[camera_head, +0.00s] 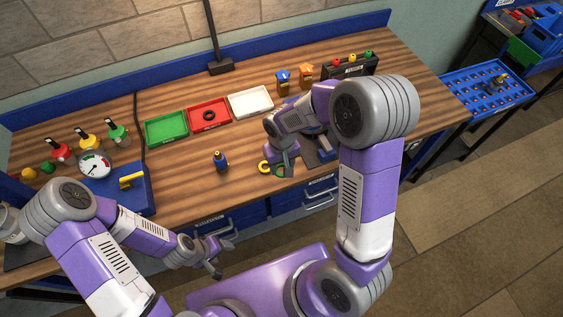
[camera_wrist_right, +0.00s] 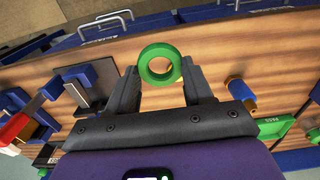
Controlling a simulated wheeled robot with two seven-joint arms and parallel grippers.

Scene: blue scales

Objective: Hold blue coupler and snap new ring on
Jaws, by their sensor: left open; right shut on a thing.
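My right gripper (camera_head: 280,163) is shut on a green ring (camera_wrist_right: 145,62), which sits between the fingertips and faces the wrist camera. The green ring also shows in the head view (camera_head: 280,170). A yellow ring (camera_head: 264,167) lies on the bench close beside it, mostly hidden behind the green ring in the wrist view. My left gripper (camera_head: 222,259) is open and empty, in front of the bench.
Green (camera_head: 166,128), red (camera_head: 196,107) and white (camera_head: 250,102) trays stand behind the coupler; the red one holds a black ring. A blue box with a gauge (camera_head: 95,164) is at left. Bench between coupler and trays is clear.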

